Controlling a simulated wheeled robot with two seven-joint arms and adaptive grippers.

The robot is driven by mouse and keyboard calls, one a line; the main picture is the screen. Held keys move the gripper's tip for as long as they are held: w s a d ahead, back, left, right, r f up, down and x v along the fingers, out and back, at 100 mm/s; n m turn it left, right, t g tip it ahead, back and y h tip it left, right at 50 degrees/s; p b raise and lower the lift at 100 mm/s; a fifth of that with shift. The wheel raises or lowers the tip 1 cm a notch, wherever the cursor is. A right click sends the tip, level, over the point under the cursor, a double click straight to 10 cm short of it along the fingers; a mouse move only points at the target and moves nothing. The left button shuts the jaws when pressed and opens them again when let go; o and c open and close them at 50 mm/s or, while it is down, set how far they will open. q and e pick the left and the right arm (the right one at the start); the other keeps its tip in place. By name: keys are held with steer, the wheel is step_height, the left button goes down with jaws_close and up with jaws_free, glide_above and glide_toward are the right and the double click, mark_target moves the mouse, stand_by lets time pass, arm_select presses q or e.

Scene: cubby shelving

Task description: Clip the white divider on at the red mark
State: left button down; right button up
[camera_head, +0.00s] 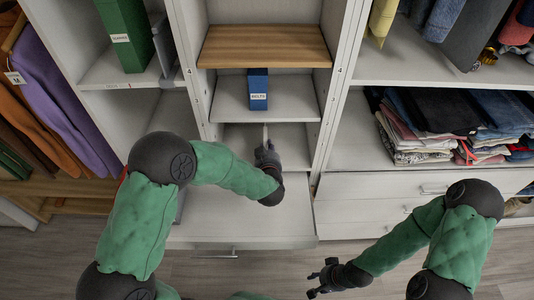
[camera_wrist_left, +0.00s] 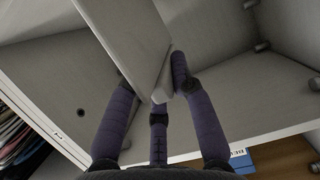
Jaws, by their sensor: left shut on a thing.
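My left gripper (camera_head: 267,154) is inside the lower compartment of the middle cubby, shut on the white divider (camera_head: 265,132). In the head view only a thin, edge-on strip of the divider shows above the fingers. In the left wrist view the divider (camera_wrist_left: 130,35) is a broad pale panel running up from between the dark fingers (camera_wrist_left: 163,98). A small red patch (camera_head: 123,173) shows beside my left arm; I cannot tell whether it is the red mark. My right gripper (camera_head: 321,279) is open and empty over the floor at the lower right.
A blue box labelled BELTS (camera_head: 258,90) stands on the shelf above, under a wooden shelf (camera_head: 264,46). A green box (camera_head: 126,35) stands at the upper left. Folded clothes (camera_head: 440,118) fill the right cubby above drawers (camera_head: 365,212). Upright walls flank the middle cubby.

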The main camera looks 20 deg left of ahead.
arm_select(q)
steer(key=shift+w+a, duration=0.15)
steer(key=shift+w, duration=0.25)
steer(key=shift+r+p, duration=0.1)
steer(key=shift+p, duration=0.25)
stand_by(1.5)
steer(key=shift+w+a, duration=0.2)
steer(key=shift+w, duration=0.55)
steer(key=shift+w+a, duration=0.25)
steer(key=shift+w, duration=0.5)
steer(key=shift+w+a, duration=0.2)
steer(key=shift+w, duration=0.55)
steer(key=c, duration=1)
jaws_free()
steer(key=v, duration=1.2)
